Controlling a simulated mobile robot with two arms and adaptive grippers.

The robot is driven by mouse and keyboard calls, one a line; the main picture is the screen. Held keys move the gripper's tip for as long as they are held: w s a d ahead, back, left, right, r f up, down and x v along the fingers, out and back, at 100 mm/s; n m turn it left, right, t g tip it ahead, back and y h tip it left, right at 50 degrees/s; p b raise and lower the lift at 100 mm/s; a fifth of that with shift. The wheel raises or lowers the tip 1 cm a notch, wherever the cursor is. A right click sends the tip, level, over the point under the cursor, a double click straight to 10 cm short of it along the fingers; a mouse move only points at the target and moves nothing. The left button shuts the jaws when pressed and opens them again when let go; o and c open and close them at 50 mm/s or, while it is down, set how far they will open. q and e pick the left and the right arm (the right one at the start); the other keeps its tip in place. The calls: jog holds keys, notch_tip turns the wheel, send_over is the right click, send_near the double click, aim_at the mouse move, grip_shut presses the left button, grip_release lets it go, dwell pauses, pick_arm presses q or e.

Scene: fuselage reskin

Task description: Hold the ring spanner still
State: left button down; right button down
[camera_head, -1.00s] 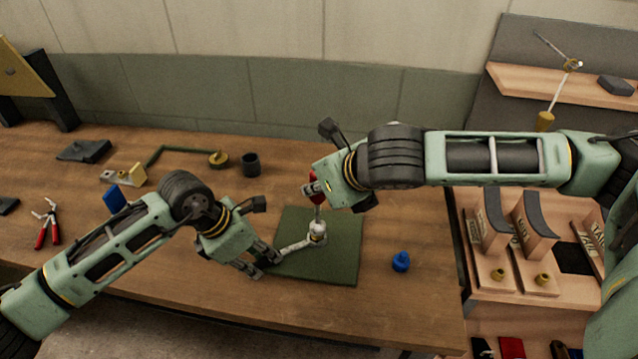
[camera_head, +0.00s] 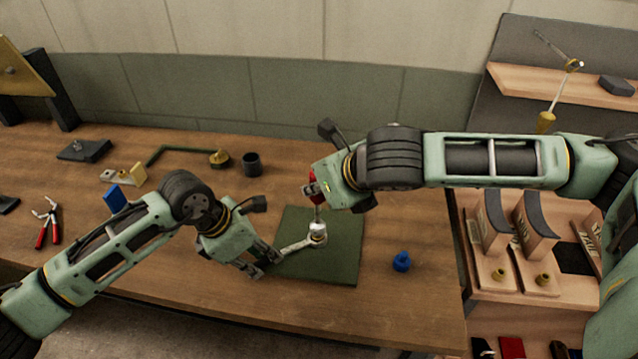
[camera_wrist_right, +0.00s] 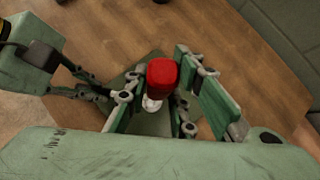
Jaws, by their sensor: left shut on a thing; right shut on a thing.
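The ring spanner (camera_head: 294,247) lies low over the green mat (camera_head: 338,262), its ring end around or beside a small pale fitting (camera_head: 317,236). I cannot tell which. My left gripper (camera_head: 262,264) is shut on the spanner's other end at the mat's left edge. My right gripper (camera_head: 315,190) is above the fitting, shut on the red handle of a screwdriver (camera_head: 318,212) whose shaft points down to the fitting. In the right wrist view the red handle (camera_wrist_right: 162,72) sits between the right gripper's fingers, and the fitting is partly hidden below it.
A blue knob-like part (camera_head: 402,261) lies right of the mat. Red-handled pliers (camera_head: 47,224), a blue block (camera_head: 115,199), a dark cup (camera_head: 251,164) and a green bent bar (camera_head: 180,150) lie on the left and back of the table.

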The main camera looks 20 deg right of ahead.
jog(key=shift+f, duration=0.85)
jog(key=shift+s+a+m+h, duration=0.1)
jog(key=shift+a+m+h, duration=0.1)
jog(key=shift+m+h, duration=0.15)
jog(key=m+h, duration=0.3)
jog(key=m, duration=0.2)
jog(key=shift+a+h, duration=0.15)
jog(key=shift+h, duration=0.2)
jog(key=m+g+h, duration=0.1)
jog(key=m+h, duration=0.2)
jog(key=m, duration=0.1)
jog(key=shift+m, duration=0.25)
jog(key=shift+w+r+m+g+h, duration=0.2)
jog(key=shift+m+g+h, duration=0.1)
jog(key=shift+m+h, duration=0.25)
jog(key=shift+f+m+g+h, duration=0.2)
jog(key=shift+m+g+h, duration=0.1)
jog(key=shift+m, duration=0.35)
jog(key=shift+s+n, duration=0.1)
jog(key=shift+n, duration=0.4)
jog(key=shift+y, duration=0.45)
